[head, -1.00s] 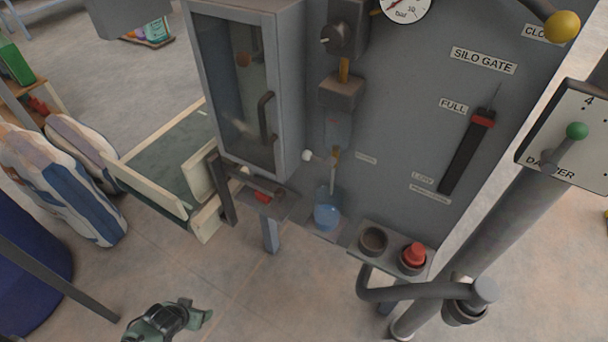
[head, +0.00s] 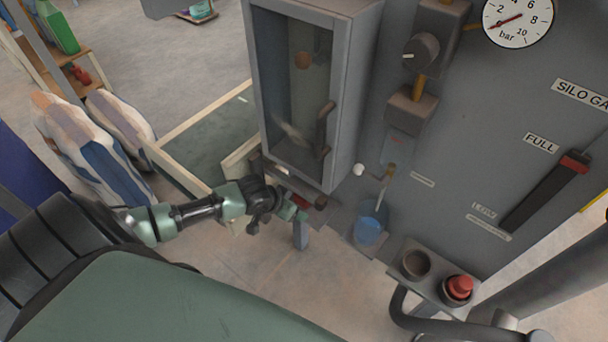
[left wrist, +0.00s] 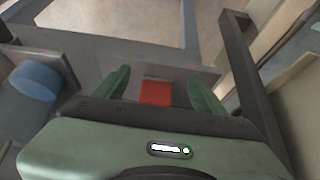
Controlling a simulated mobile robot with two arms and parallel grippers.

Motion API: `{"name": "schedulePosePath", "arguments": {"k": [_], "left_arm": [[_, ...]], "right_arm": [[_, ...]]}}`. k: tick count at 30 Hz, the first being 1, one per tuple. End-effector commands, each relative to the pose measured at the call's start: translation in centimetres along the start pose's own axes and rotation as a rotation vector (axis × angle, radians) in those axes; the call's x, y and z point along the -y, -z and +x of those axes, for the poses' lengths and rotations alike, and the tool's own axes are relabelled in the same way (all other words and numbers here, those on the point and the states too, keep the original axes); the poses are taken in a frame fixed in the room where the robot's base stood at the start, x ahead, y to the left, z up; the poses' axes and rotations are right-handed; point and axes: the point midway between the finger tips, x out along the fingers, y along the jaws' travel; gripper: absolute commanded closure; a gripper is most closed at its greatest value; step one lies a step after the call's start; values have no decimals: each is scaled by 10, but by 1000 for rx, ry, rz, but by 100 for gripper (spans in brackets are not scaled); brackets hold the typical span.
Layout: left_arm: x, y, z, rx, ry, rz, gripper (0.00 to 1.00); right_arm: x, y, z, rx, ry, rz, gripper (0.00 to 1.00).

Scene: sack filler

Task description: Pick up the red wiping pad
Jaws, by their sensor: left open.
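The red wiping pad (left wrist: 156,93) lies on a small grey shelf (left wrist: 185,78). In the left wrist view it shows between my left gripper's two green fingers (left wrist: 160,76), which are apart. A gap shows on each side of the pad, so the fingers do not hold it. In the head view my left gripper (head: 293,212) reaches in from the left to the shelf below the glazed cabinet, and it mostly covers the pad; only a bit of red shows. My right gripper is in neither view.
A dark bar (left wrist: 240,65) stands close right of the fingers in the left wrist view. A blue cup (head: 369,228) sits right of the shelf. A red button (head: 458,288) is further right. The cabinet (head: 300,95) rises just behind.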

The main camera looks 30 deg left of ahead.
Motion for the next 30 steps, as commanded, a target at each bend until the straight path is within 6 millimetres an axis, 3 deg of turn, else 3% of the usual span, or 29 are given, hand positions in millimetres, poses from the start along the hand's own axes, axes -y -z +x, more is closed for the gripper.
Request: {"name": "schedulePosePath", "arguments": {"k": [5,13,24,25,30], "left_arm": [[0,10,6,-1,0,-1,29],[-1,48,28,-2,-1,-1,29],[0,46,39,0,0,2,29],[0,46,39,0,0,2,32],[0,46,39,0,0,1,79]], "right_arm": [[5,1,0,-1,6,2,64],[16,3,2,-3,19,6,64],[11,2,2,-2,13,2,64],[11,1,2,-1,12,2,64],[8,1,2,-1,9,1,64]]}}
